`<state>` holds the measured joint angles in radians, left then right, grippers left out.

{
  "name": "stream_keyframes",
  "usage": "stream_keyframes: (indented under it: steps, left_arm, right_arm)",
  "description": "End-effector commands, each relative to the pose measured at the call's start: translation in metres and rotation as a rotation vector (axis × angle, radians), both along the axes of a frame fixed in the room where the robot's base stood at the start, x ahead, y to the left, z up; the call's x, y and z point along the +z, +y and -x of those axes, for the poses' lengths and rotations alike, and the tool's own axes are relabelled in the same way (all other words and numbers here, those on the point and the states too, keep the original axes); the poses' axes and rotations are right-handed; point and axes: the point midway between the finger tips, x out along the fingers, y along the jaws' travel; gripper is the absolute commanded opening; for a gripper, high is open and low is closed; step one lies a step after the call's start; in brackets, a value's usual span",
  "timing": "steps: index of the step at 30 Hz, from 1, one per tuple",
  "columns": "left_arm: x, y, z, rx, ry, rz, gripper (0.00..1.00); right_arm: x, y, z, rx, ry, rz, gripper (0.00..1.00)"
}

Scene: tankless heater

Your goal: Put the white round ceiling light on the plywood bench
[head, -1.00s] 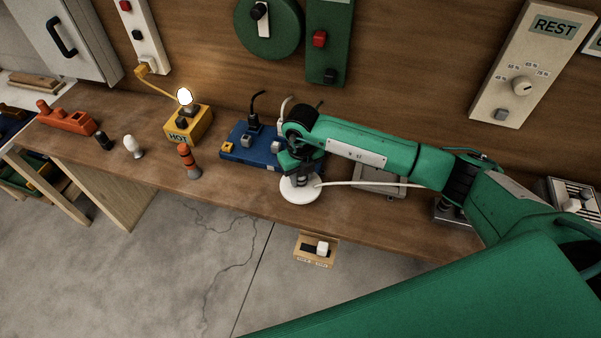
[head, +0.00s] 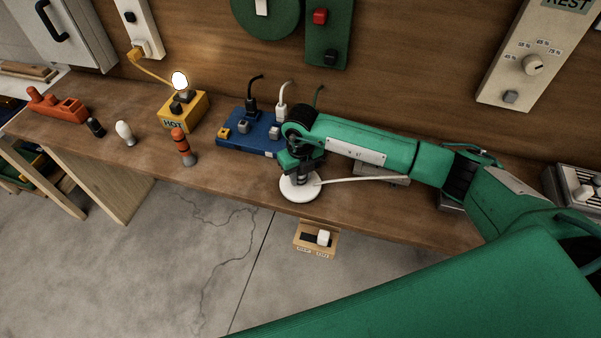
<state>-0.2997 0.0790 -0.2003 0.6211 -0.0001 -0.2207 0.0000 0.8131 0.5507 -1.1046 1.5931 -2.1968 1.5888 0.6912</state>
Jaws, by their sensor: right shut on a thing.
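The white round ceiling light (head: 299,190) is a flat disc under my right gripper (head: 300,177). The gripper points down and is shut on it; the fingertips are partly hidden. A thin white cord runs from the light to the right, passing by my arm. The disc appears over the front part of the brown wooden bench top (head: 230,185), near its front edge. I cannot tell whether it touches the top or hangs just above. The bench has a pale plywood side panel (head: 105,185). My left gripper is out of view.
A blue power box (head: 250,138) with plugs stands behind the light. A switch box (head: 316,239) projects below the front edge. Bare top lies left of the light.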

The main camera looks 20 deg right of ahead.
Motion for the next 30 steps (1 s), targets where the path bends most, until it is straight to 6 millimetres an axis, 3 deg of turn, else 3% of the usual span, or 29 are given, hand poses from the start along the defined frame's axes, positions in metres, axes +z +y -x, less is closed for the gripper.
stream_keyframes:
  steps: [28, 29, 30]
  left_arm:
    - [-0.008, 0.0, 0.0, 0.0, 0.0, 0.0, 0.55]
    - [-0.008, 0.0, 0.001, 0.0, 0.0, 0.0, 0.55]
    - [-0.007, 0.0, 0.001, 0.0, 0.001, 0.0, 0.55]
  right_arm:
    - [-0.01, 0.0, 0.0, 0.0, 0.0, 0.0, 0.0]
    - [-0.009, 0.0, 0.0, 0.0, 0.0, 0.0, 0.33]
    - [-0.009, 0.0, 0.0, 0.0, 0.0, 0.0, 0.41]
